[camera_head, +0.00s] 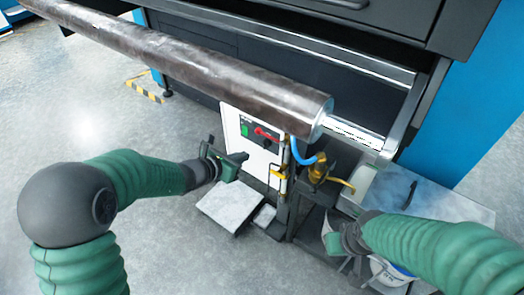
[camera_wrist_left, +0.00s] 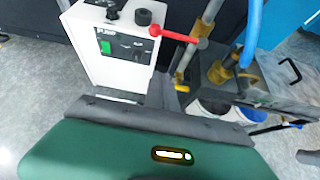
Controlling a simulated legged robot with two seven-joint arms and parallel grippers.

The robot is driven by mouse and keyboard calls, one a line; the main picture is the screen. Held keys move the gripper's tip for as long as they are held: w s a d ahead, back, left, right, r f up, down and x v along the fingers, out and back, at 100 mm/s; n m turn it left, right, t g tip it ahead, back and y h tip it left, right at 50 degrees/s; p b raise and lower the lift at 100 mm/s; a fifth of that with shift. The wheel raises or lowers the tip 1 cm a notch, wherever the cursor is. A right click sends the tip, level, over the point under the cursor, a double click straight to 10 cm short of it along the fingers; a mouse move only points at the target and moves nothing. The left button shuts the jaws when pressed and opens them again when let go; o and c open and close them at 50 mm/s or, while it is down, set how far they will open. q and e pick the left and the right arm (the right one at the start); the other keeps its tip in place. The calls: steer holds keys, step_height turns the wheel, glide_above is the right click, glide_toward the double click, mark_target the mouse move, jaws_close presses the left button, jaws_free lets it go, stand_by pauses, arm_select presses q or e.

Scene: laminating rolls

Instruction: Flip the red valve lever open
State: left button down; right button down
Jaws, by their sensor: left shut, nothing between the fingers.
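The red valve lever (camera_head: 267,134) shows in the head view at the front of the white pump box (camera_head: 243,150), below the roll's right end. In the left wrist view the red lever (camera_wrist_left: 172,37) points left from a grey upright pipe (camera_wrist_left: 202,36), in front of the box. My left gripper (camera_head: 236,162) is shut and empty, in front of the box and left of and below the lever, apart from it. Its green body fills the bottom of the left wrist view. My right gripper (camera_head: 348,242) is low at the right; its fingers are unclear.
A long dark roll (camera_head: 200,62) spans above the box. A blue hose (camera_head: 301,153) and yellow brass fitting (camera_head: 318,168) stand just right of the lever. A pale plate (camera_head: 234,205) lies below. White buckets (camera_head: 388,272) sit near my right gripper. Open floor lies left.

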mark_target(270, 137)
arm_select(q)
steer(key=shift+d+r, duration=0.15)
steer(key=shift+r, duration=0.05)
steer(key=b+x, duration=0.3)
steer(key=x, duration=0.7)
steer(key=r, duration=0.1)
steer(key=r+p, duration=0.1)
steer(key=r, duration=0.1)
steer(key=shift+w+d+r, duration=0.2)
steer(key=shift+w+r, duration=0.05)
steer(key=shift+r, duration=0.1)
